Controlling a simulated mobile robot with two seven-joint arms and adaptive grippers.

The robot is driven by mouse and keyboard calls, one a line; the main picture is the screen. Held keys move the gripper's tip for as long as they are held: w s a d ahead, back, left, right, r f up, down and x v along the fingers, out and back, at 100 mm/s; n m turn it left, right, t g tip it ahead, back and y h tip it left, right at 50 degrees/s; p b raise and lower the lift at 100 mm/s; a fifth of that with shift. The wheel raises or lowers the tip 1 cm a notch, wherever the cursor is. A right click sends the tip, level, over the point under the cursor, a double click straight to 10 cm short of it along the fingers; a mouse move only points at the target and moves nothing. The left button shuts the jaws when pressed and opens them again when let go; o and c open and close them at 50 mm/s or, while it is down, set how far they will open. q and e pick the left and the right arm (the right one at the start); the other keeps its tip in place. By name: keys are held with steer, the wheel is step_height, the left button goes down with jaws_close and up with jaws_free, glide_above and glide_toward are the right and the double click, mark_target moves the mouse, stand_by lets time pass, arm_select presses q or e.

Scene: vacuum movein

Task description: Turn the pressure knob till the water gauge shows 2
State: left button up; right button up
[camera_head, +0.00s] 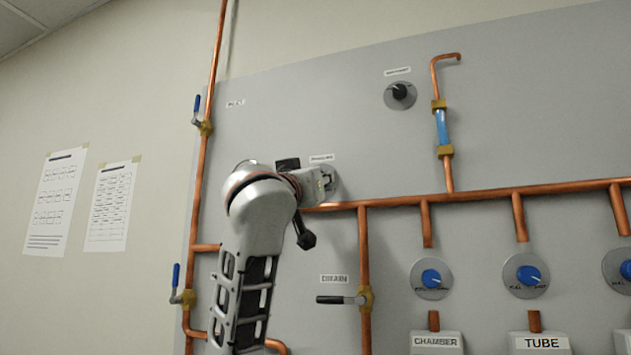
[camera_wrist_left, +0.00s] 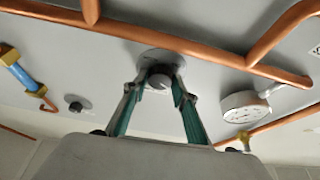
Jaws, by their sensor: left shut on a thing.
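The pressure knob (camera_wrist_left: 158,80) is a dark round knob on a grey disc on the panel. My left gripper (camera_head: 325,183) reaches it from the left in the head view, below a small label. In the left wrist view the two green-sided fingers of my left gripper (camera_wrist_left: 160,88) are on either side of the knob and shut on it. In the head view my gripper mostly hides the knob. The round white water gauge (camera_wrist_left: 244,106) shows to the right in the left wrist view; its needle is too small to read. My arm hides the gauge in the head view. My right gripper is not in view.
Copper pipes (camera_head: 470,197) run across the grey panel (camera_head: 300,110). Another black knob (camera_head: 400,91) is at the upper right. Blue knobs (camera_head: 431,278) sit lower right, and a black-handled drain valve (camera_head: 338,300) is below my wrist. Blue-handled valves (camera_head: 197,104) are at left.

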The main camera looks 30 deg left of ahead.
arm_select(q)
steer(key=shift+n+y, duration=0.4)
steer(key=shift+n, duration=0.9)
steer(key=o, duration=1.1)
steer(key=v, duration=1.2)
steer(key=shift+d+r, duration=0.1)
